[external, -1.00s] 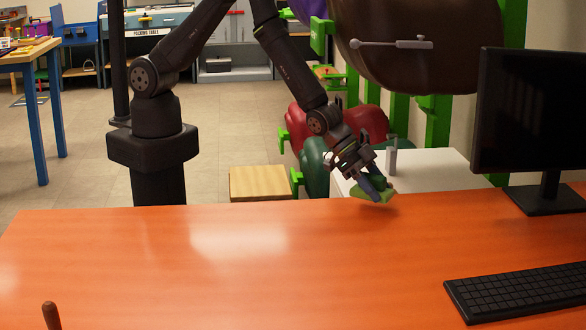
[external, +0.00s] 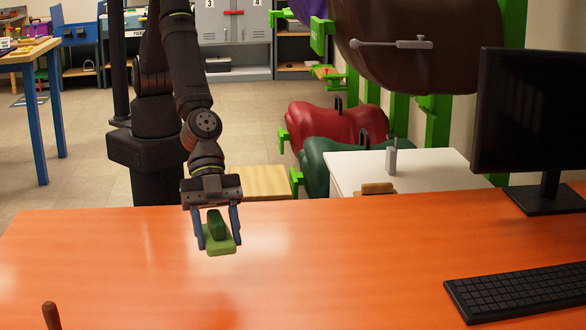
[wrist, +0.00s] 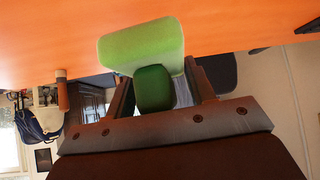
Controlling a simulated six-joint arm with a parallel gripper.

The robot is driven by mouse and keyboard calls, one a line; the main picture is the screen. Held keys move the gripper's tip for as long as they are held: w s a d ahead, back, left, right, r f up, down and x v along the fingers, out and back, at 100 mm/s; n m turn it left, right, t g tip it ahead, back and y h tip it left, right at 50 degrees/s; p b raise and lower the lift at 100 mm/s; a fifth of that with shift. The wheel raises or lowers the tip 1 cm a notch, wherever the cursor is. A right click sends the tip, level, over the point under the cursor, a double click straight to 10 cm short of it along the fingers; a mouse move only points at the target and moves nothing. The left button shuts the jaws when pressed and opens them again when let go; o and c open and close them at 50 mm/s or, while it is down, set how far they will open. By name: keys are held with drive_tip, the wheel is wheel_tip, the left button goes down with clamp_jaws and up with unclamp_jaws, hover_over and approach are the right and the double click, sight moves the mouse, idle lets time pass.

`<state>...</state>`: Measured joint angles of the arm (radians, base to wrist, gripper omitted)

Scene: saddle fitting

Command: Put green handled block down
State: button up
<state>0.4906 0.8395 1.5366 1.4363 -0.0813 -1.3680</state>
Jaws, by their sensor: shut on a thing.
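My gripper (external: 219,228) is shut on the green handled block (external: 219,247), a light green block with a darker green handle. The handle sits between the two fingers, and the light green part is on the far side of it from my wrist. In the external view the block is over the left-middle part of the orange table (external: 330,270); its exact height above the surface is hard to tell. In the wrist view the block (wrist: 142,45) shows in front of the orange tabletop (wrist: 240,20).
A black keyboard (external: 520,290) and a monitor (external: 530,110) stand on the right of the table. A brown wooden peg-like object (external: 51,315) is at the front left. A tan block (external: 376,188) is by the white table (external: 430,165) behind. The middle of the orange table is clear.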

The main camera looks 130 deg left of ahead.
drive_tip(key=s+d+r+m+g+h, duration=0.1)
drive_tip(key=s+d, duration=0.3)
drive_tip(key=d, duration=0.2)
drive_tip(key=s+d+r+m, duration=0.1)
drive_tip(key=s+d+r, duration=0.15)
drive_tip(key=d, duration=0.35)
drive_tip(key=w+a+f, duration=0.1)
drive_tip(key=w+f, duration=0.1)
drive_tip(key=w, duration=0.1)
drive_tip(key=w+a+f, duration=0.2)
drive_tip(key=w+f, duration=0.1)
drive_tip(key=w+a+f, duration=0.1)
drive_tip(key=w+f, duration=0.2)
drive_tip(key=shift+w+a, duration=0.25)
drive_tip(key=shift+a, duration=0.15)
drive_tip(key=shift+f, duration=2)
drive_tip(key=shift+f, duration=0.15)
drive_tip(key=o, duration=1)
